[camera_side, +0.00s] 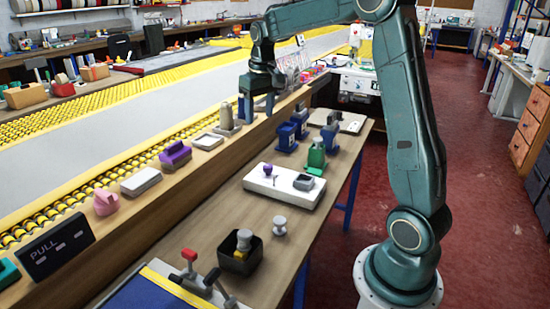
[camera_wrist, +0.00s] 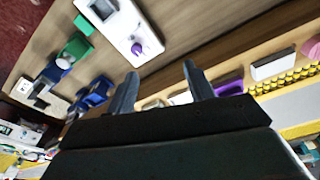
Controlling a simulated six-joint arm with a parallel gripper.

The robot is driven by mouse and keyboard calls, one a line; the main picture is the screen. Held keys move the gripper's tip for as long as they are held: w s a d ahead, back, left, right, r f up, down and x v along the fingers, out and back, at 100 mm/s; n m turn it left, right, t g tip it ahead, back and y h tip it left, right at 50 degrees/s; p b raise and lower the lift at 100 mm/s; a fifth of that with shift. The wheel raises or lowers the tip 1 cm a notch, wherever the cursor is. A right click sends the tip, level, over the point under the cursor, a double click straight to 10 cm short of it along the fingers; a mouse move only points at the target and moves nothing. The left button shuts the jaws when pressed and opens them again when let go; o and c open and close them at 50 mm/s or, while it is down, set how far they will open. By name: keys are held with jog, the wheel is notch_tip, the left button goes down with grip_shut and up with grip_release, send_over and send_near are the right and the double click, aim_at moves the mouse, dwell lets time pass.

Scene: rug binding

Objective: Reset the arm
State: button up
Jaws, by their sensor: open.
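My gripper (camera_side: 258,105) hangs from the arm above the wooden ledge between the yellow roller conveyor and the workbench in the side view. Its fingers point down, close to a grey spool-like object (camera_side: 226,117). In the wrist view my gripper (camera_wrist: 158,82) shows two dark fingers spread apart with nothing between them. It is open and empty. Bench and ledge lie beyond the fingertips.
The workbench (camera_side: 233,205) carries a white board (camera_side: 255,186) with a purple knob, blue containers (camera_side: 286,137), a green bottle-like object (camera_side: 316,155) and a black box (camera_side: 236,262). The ledge holds a purple block (camera_side: 175,156) and a pink object (camera_side: 105,202). Red floor is clear at right.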

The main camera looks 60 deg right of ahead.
jog(key=s+a+r+n+t, duration=0.2)
jog(key=s+a+r, duration=0.4)
jog(key=s+a, duration=0.6)
jog(key=s+a+f+n+t, duration=0.1)
jog(key=s+a+f, duration=0.1)
jog(key=s, duration=0.4)
jog(key=s+a+f+n+t, duration=0.1)
jog(key=s+a, duration=0.4)
jog(key=s, duration=0.1)
jog(key=shift+s+a+f+y, duration=0.3)
jog(key=shift+f, duration=0.05)
